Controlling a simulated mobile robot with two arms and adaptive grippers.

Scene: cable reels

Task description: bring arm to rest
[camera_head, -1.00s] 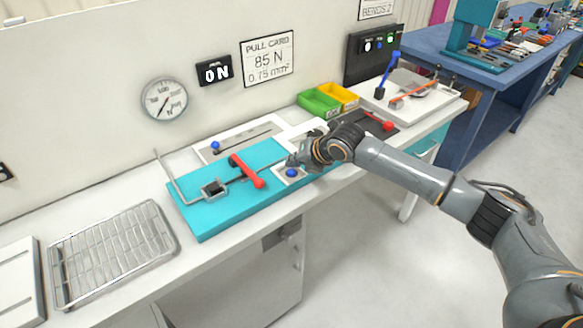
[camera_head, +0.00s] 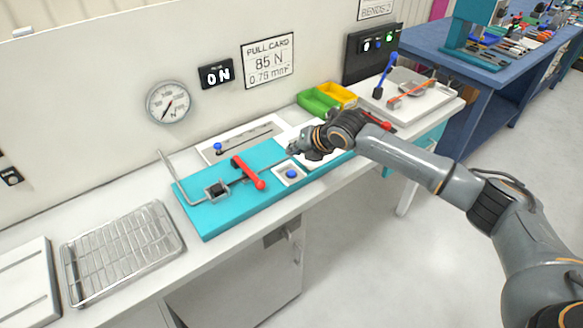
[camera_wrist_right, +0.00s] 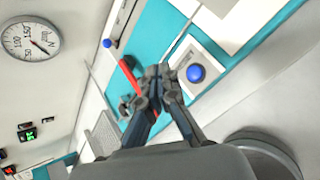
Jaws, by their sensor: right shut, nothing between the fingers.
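My right gripper (camera_head: 293,148) is shut and empty. In the head view it hovers over the right part of the teal fixture board (camera_head: 222,216), near a white plate with a blue knob (camera_head: 291,174). The right wrist view shows its two fingers (camera_wrist_right: 158,72) together, with the blue knob (camera_wrist_right: 196,73) to their right. A red lever (camera_head: 248,172) lies across the board, left of the gripper. It also shows in the wrist view (camera_wrist_right: 128,72), left of the fingers. My right arm reaches in from the right. My left gripper is not in view.
A wire rack (camera_head: 122,252) lies at the left of the bench. Green (camera_head: 318,101) and yellow (camera_head: 338,94) bins stand behind the arm. A gauge (camera_head: 168,103) and a pull card (camera_head: 268,60) hang on the wall. A white tray (camera_head: 440,100) sits at the far right end.

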